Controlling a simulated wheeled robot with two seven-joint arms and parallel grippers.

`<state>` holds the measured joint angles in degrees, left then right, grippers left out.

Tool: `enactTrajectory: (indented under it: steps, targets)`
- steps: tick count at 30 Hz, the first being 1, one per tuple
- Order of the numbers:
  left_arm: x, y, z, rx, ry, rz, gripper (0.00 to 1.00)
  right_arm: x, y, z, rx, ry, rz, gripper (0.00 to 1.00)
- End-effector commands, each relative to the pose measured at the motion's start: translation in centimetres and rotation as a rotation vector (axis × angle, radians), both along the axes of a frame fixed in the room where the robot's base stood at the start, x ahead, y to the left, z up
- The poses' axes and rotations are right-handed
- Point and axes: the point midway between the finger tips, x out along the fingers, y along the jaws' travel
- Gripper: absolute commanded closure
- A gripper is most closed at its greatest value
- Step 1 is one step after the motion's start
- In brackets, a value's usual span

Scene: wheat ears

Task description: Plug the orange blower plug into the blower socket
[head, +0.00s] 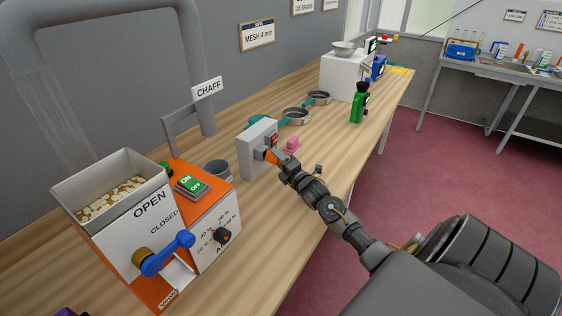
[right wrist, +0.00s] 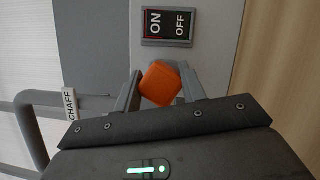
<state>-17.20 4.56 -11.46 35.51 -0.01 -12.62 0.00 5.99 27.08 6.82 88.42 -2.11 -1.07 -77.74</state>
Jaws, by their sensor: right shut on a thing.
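The orange plug (head: 271,157) is held at the front face of the grey socket box (head: 252,150) on the table. My right gripper (head: 283,166) is shut on it. In the right wrist view the plug (right wrist: 160,84) sits between the two fingers, tilted a little, below the ON/OFF switch (right wrist: 167,26) on the box's light panel (right wrist: 211,55). The socket opening is hidden behind the plug, so I cannot tell whether the plug is inside or just in front. My left gripper is not in view.
The orange and white blower machine (head: 210,232), with a grain hopper (head: 150,187) and a blue lever (head: 166,254), stands left of the box. A grey cup (head: 217,170), a pink block (head: 292,146), sieves (head: 295,116) and a green device (head: 359,104) are nearby. The table's front strip is clear.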

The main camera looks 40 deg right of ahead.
Motion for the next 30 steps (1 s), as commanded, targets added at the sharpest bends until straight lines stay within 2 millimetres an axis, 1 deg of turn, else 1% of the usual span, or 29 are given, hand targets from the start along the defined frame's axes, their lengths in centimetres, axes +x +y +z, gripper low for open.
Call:
enactTrajectory:
  steps: [12,13,18,19,26,30]
  targets:
    - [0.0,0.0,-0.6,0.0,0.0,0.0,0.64,1.2,0.4,0.0,0.0,-0.001,0.0,0.83]
    - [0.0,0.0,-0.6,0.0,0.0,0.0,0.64,1.2,0.4,0.0,0.0,0.0,0.0,0.58]
    - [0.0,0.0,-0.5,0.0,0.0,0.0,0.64,1.2,0.4,0.0,0.0,0.0,0.0,0.36]
    - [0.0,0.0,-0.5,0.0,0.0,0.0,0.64,1.2,0.4,0.0,0.0,0.0,0.0,0.34]
    - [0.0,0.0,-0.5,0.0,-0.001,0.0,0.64,1.1,0.3,0.0,0.0,0.001,0.0,0.34]
    - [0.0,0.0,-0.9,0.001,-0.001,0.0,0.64,0.3,0.4,-0.4,-0.001,0.002,0.0,0.34]
